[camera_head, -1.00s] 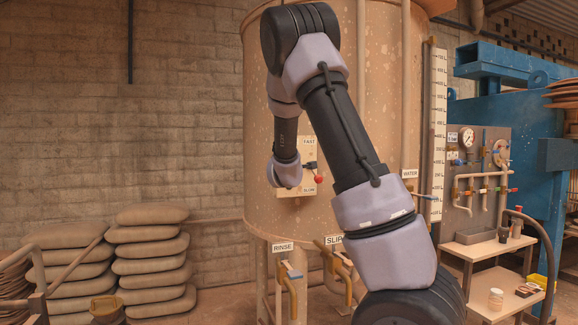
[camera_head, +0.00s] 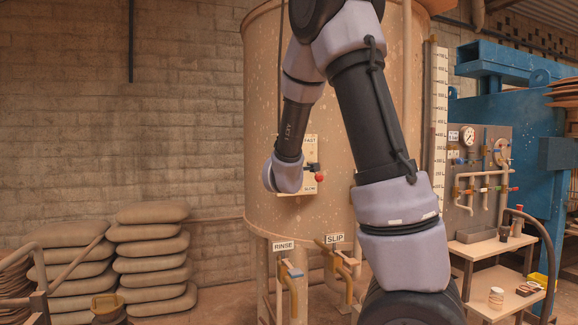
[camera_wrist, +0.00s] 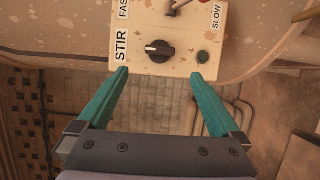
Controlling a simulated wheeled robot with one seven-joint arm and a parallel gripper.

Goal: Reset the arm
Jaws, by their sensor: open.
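My arm rises in front of the tank (camera_head: 262,120) in the head view and bends down towards the stir control panel (camera_head: 311,150). In the wrist view my gripper (camera_wrist: 157,78) is open and empty, with its two teal fingers apart. I cannot tell whether the fingertips touch the panel. In the head view the gripper's fingers are hidden behind my wrist.
Below the tank are the rinse valve (camera_head: 290,271) and slip valve (camera_head: 345,262). At right stand a gauge board (camera_head: 478,165), a shelf cart (camera_head: 490,248) with small items and a blue press frame (camera_head: 535,130). Stacked sacks (camera_head: 150,260) stand left; the wall area above is clear.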

